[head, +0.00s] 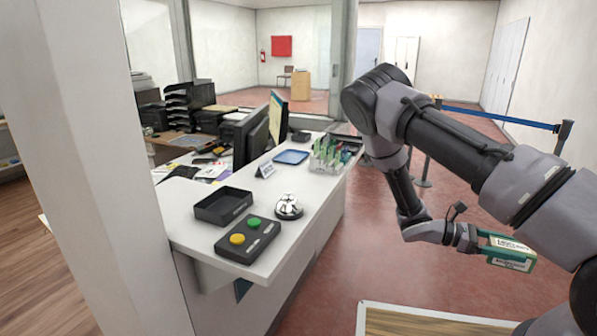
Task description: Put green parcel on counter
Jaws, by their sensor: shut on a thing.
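The green parcel (508,254) has white labels on it and shows at the lower right in the head view. My gripper (480,242) is shut on the parcel and holds it in the air over the red floor, well to the right of the counter. The fingertips are partly hidden, and my arm covers part of the view beside the parcel. The white counter (311,204) runs from the front left toward the back, apart from the parcel.
On the counter are a button box (247,240), a black tray (223,206), a silver bell (288,206), a blue tray (291,157) and a clear holder (331,155). A pillar (90,150) stands left. A wooden-topped surface (420,323) is at the bottom. A blue belt barrier (510,119) stands behind my arm.

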